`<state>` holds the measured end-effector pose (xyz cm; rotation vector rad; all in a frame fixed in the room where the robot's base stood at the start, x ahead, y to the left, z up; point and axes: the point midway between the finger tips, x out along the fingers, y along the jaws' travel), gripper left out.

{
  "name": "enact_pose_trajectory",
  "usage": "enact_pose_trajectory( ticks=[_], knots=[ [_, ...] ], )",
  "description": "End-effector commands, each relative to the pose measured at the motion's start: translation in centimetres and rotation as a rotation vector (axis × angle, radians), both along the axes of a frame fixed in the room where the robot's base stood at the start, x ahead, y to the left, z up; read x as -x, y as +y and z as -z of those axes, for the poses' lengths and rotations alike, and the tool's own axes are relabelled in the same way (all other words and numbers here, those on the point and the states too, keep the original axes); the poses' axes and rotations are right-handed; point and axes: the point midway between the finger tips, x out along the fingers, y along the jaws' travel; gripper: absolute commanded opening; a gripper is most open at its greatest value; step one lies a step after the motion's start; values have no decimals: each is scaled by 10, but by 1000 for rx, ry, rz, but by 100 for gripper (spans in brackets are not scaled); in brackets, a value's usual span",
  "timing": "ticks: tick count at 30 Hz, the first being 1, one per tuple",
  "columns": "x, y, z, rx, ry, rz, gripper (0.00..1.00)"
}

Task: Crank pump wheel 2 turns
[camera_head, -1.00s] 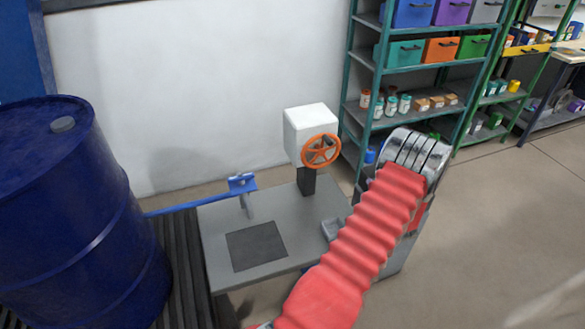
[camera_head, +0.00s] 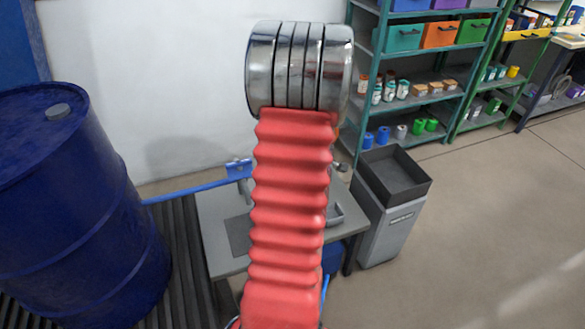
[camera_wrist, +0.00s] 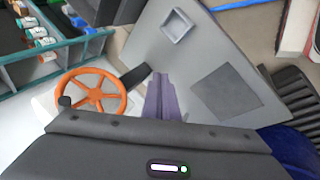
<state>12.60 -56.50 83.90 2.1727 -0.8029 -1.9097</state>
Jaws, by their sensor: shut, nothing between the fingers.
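The orange pump wheel (camera_wrist: 95,94) shows in the wrist view at left. It is a spoked ring with a dark knob (camera_wrist: 65,102) on the left side of its rim. It is mounted in front of the white pump housing (camera_wrist: 45,105), beside a dark post. My gripper (camera_wrist: 159,80) is shut and empty; its purplish fingers are to the right of the wheel, apart from it in the picture. How far apart in depth I cannot tell. In the head view my red arm hides the housing, nearly all of the wheel and my gripper.
The grey table (camera_head: 209,220) bears a dark square panel (camera_wrist: 224,91) and a small grey tray (camera_wrist: 178,27). A blue lever (camera_head: 238,169) stands at its back. A blue drum (camera_head: 75,210) is left, a grey bin (camera_head: 391,226) right, and shelves (camera_head: 423,71) behind. Floor at right is clear.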

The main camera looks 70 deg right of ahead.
Motion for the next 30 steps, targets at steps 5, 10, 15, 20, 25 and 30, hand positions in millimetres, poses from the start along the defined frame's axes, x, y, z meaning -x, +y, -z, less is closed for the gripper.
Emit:
enact_pose_trajectory(
  ticks=[5, 10, 15, 20, 25, 30],
  knots=[
    [-49, 56, -36, -76, -48, 102, 0],
    [-87, 114, -66, -142, -85, 178, 0],
    [-120, 176, -93, -200, -113, 220, 0],
    [-144, 235, -118, -247, -139, 231, 0],
    [-161, 298, -142, -288, -164, 210, 0],
    [-172, 358, -163, -324, -189, 152, 0]
  ],
)
